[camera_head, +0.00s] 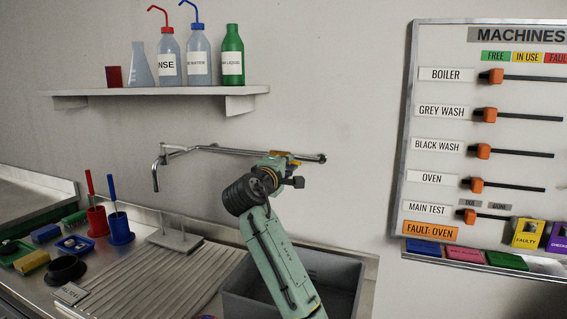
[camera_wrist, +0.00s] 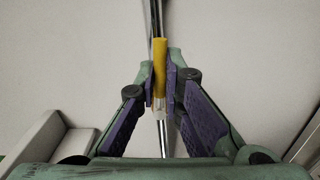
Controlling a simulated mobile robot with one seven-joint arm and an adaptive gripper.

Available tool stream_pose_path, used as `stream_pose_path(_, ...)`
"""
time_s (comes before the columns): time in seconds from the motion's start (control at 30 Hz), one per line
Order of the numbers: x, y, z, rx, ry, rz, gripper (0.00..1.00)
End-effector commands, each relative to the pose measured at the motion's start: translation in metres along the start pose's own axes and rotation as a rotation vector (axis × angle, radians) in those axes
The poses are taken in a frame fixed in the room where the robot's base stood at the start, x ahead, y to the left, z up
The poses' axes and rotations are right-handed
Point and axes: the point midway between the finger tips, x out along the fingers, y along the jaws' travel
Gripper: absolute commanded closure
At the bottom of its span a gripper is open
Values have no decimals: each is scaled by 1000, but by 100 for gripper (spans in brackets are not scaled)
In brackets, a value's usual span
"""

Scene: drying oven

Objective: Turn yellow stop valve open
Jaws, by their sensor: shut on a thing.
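The yellow stop valve handle (camera_wrist: 160,68) shows in the wrist view, upright in the picture, in line with a metal pipe. My gripper (camera_wrist: 160,85) is shut on it, with a purple-padded finger on each side. In the head view, my gripper (camera_head: 276,168) is at the wall-side pipe (camera_head: 226,150), and a small bit of yellow shows there. My arm and gripper hide most of the valve in that view. I cannot tell from these frames how far the valve is turned.
A shelf (camera_head: 160,91) with bottles is above the pipe. A grey basin (camera_head: 345,268) is below my arm. A MACHINES board (camera_head: 440,90) hangs at right.

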Motion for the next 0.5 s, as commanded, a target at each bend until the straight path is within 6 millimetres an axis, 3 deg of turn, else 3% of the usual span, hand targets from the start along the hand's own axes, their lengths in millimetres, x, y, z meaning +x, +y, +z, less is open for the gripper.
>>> stream_pose_path(0.5, 0, 4, -2, -93, 5, 2, 100)
